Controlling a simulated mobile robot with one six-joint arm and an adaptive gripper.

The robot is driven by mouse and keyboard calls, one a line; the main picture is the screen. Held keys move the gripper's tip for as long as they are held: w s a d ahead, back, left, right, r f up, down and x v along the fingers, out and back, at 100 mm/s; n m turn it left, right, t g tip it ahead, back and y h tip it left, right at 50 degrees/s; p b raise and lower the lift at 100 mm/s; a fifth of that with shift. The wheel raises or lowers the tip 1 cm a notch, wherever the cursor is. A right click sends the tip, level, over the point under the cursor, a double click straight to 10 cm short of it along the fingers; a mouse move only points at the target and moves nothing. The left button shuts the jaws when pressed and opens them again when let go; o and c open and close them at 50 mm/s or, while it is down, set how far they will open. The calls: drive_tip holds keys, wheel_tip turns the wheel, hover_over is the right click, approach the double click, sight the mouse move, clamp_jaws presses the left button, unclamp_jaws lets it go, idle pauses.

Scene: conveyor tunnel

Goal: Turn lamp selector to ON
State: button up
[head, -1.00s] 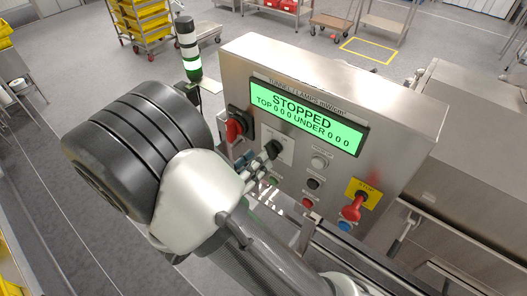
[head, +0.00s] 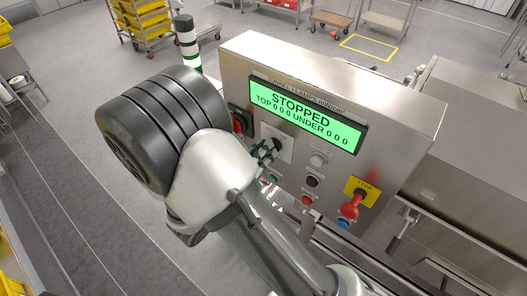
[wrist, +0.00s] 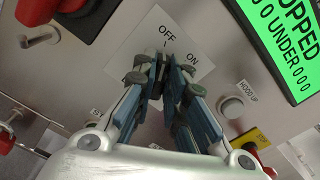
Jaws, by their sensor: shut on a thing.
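The lamp selector is a small black knob (wrist: 163,56) on a pale square plate (wrist: 130,50) marked OFF and ON. In the wrist view my gripper (wrist: 161,70) has its blue-grey fingers closed on the knob from below. The fingertips hide most of the knob, so I cannot tell exactly where its pointer stands. In the head view the plate (head: 289,140) is on the panel below the green display, left of centre. My gripper (head: 268,152) reaches it there from the left, and my wrist covers the panel's lower left.
The steel panel's display (head: 307,118) reads STOPPED, with zeros for TOP and UNDER. A red rotary handle (head: 238,123) is close left of the plate. Several push buttons and a red stop knob (head: 350,205) on yellow are to the right. A stack light (head: 188,45) stands behind.

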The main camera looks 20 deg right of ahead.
clamp_jaws()
drive_tip(key=shift+s+d+m+b, duration=0.1)
drive_tip(key=shift+s+m+b, duration=0.05)
drive_tip(key=shift+m+b, duration=2.8)
drive_tip(key=shift+s+d+m+b, duration=0.1)
drive_tip(key=shift+m+b, duration=2.7)
drive_tip(key=shift+m, duration=0.25)
drive_tip(key=o, duration=0.6)
unclamp_jaws()
drive_tip(key=shift+o, duration=0.2)
